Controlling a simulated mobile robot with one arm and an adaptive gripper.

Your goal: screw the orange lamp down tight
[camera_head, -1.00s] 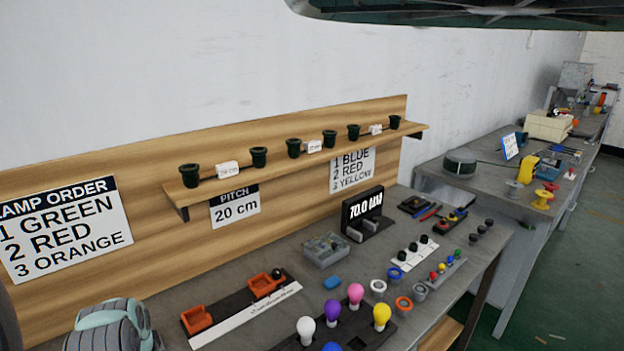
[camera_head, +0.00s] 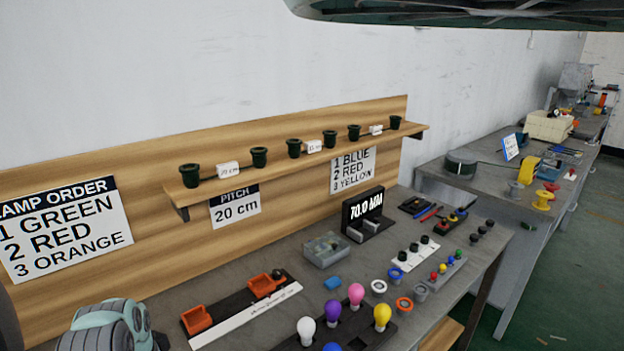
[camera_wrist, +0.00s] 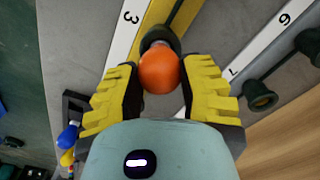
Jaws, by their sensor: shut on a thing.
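The orange lamp (camera_wrist: 160,70) shows in the wrist view with its round bulb towards the camera. Its base end is at a dark green socket (camera_wrist: 160,38) just beyond it; how deep it sits in the socket is hidden by the bulb. My gripper (camera_wrist: 161,76) has its yellow ridged fingers on either side of the bulb and is shut on it. In the head view the orange lamp and the fingers are out of sight; only a pale teal part of my arm shows at the lower left.
In the wrist view, another dark socket (camera_wrist: 259,96) stands to the right, beside a numbered white strip (camera_wrist: 285,30). In the head view, a lamp holder (camera_head: 349,335) carries several lamps. A shelf (camera_head: 290,166) bears several sockets. A lamp order sign (camera_head: 67,228) hangs at left.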

